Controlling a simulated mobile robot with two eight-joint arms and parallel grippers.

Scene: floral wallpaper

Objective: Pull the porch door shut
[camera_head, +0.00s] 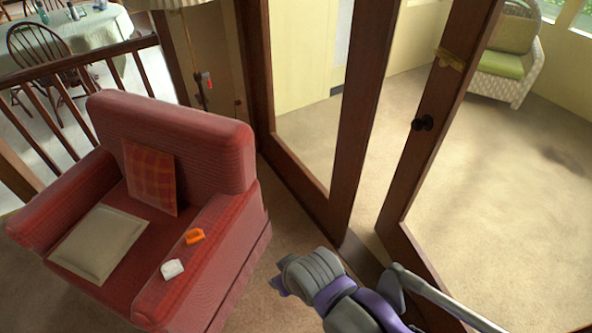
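The porch door (409,180) is a dark wood frame with a large clear pane and a round dark knob (422,123). It stands ajar, with a gap between its edge and the dark wood post (358,110) to its left. A brass-coloured fitting (454,60) is on the door above the knob. One grey and purple arm of mine, which looks like the right, comes in at the bottom edge. Its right gripper (279,286) is low, left of the door and apart from the knob. Whether its fingers are open is unclear. My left gripper is not seen.
A red armchair (215,150) with cushions and two small objects on its arm stands at left. Behind it are a wooden railing (85,65) and a dining table (75,35). A wicker chair (505,60) stands beyond the door. Carpet lies between armchair and door.

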